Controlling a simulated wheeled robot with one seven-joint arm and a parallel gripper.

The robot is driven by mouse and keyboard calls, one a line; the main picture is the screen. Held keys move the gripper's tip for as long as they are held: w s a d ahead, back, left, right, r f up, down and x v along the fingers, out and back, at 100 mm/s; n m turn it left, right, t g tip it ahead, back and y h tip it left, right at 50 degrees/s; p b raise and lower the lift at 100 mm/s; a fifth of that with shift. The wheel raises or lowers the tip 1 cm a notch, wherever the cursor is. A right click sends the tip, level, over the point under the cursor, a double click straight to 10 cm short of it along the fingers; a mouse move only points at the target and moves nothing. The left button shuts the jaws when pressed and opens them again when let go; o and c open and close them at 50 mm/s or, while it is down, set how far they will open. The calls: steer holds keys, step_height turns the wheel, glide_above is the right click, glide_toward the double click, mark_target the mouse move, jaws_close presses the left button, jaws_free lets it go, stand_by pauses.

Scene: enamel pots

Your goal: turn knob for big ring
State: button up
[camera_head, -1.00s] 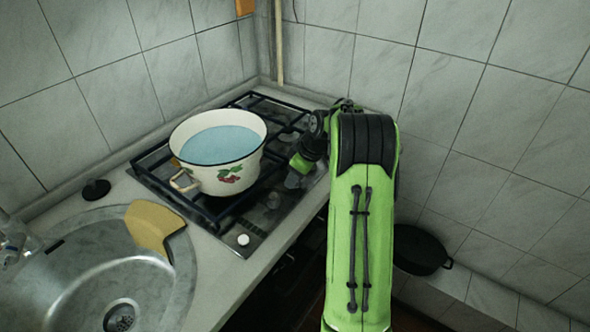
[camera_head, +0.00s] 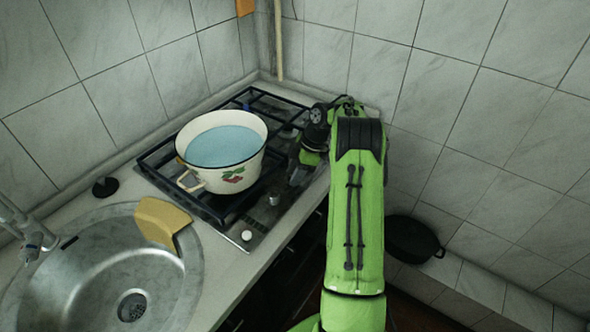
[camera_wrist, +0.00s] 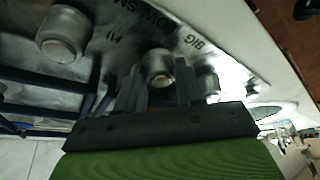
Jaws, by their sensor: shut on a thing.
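The stove's metal panel in the wrist view has round silver knobs and printed words, among them "BIG". My gripper (camera_wrist: 160,88) has its two dark fingers on either side of one knob (camera_wrist: 158,66), just below the "BIG" lettering, and is shut on it. A second knob (camera_wrist: 62,34) stands free at the upper left. A third knob (camera_wrist: 208,84) shows partly behind the right finger. In the head view my gripper (camera_head: 298,174) is low at the right edge of the gas stove (camera_head: 228,222); the gripped knob is hidden there by my arm.
A white enamel pot (camera_head: 232,178) with a cherry picture and blue inside stands on the grate, left of my gripper. A sink (camera_head: 95,290) with a tan cloth or board (camera_head: 158,220) is at left. A black pan (camera_head: 413,238) sits lower right, by the tiled wall.

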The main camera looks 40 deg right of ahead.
stand_by(0.4)
steer(key=o, duration=1)
steer(key=p+v, duration=0.6)
steer(key=v, duration=0.9)
steer(key=shift+d+r, duration=0.2)
steer(key=shift+r, duration=0.1)
